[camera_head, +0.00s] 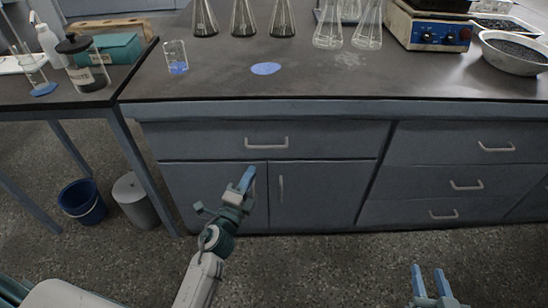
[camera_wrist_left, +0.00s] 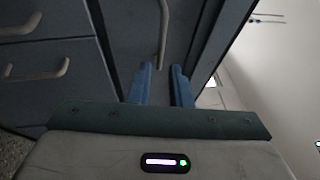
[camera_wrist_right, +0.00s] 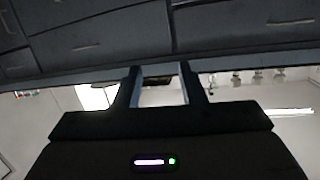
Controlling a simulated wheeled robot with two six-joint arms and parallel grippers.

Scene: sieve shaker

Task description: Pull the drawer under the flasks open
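The drawer (camera_head: 215,139) under the flasks is shut, flush with the grey bench front. Its horizontal bar handle (camera_head: 266,145) is in the middle of its front. My left gripper (camera_head: 247,180) is just below and left of that handle in the head view, apart from it. In the left wrist view the blue fingers (camera_wrist_left: 164,80) are open with an empty gap, and the drawer handle (camera_wrist_left: 164,35) lies ahead, roughly in line with the gap. My right gripper (camera_head: 430,280) is open and empty at the lower right, away from the bench; its fingers also show apart in the right wrist view (camera_wrist_right: 160,85).
Several flasks (camera_head: 243,18) stand on the dark benchtop (camera_head: 210,85) above the drawer. Cupboard doors (camera_head: 320,195) with vertical handles are below it, and a stack of drawers (camera_head: 465,160) is to the right. A blue bucket (camera_head: 82,203) and grey bin (camera_head: 137,200) stand at left.

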